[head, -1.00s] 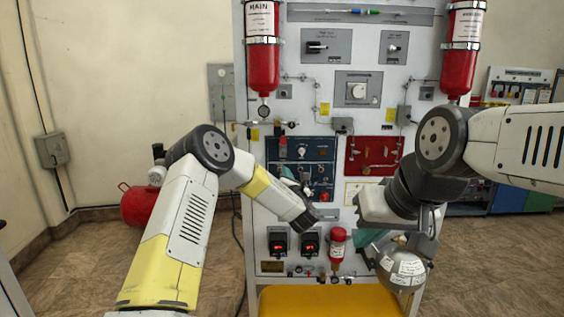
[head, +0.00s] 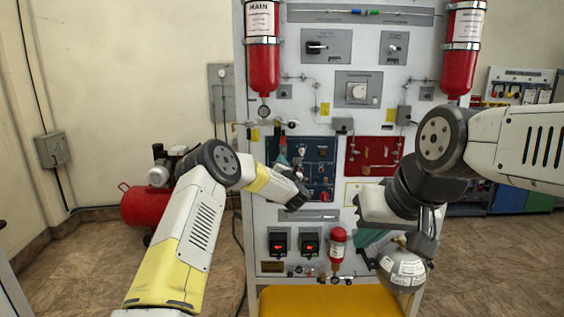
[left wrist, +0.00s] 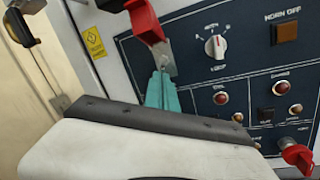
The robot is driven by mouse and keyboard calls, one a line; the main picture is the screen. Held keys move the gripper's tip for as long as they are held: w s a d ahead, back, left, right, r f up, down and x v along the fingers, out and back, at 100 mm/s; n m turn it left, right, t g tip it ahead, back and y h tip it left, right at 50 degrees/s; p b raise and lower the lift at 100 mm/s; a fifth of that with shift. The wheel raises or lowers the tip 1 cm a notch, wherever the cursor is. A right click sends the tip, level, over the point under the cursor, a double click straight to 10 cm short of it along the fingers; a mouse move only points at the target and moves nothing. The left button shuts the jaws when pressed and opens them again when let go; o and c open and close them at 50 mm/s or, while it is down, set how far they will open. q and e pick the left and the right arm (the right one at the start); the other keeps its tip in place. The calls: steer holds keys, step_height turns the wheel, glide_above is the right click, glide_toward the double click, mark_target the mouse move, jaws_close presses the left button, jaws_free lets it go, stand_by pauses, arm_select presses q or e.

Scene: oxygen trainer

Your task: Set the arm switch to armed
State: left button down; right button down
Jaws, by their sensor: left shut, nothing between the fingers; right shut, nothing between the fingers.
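The dark blue control panel (head: 318,172) is on the front of the white rack. At its upper left is a switch with a red guard (left wrist: 146,22); the guard is raised above a small metal plate and lever (left wrist: 161,64). The guard also shows in the head view (head: 283,142). My left gripper (left wrist: 162,90) has its teal fingertips together just below the lever, touching it or very close; I cannot tell which. In the head view my left gripper (head: 283,160) is partly hidden by its wrist. My right gripper (head: 369,240) is shut and empty, low at the right.
A rotary selector (left wrist: 215,46) and a square button (left wrist: 286,33) are right of the guarded switch. A red knob (left wrist: 296,154) sits lower right. A red panel (head: 374,155) is beside the blue one. A silver round vessel (head: 403,271) is below my right gripper.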

arm_select(q)
steer(key=shift+s+r+g, duration=0.1)
steer(key=shift+r+g, duration=0.4)
steer(key=shift+g, duration=0.7)
stand_by(0.3)
steer(key=shift+s+r+m+g+h, duration=0.25)
steer(key=shift+r+m+g+h, duration=0.15)
steer(key=shift+r+g, duration=0.5)
steer(key=shift+f, duration=0.15)
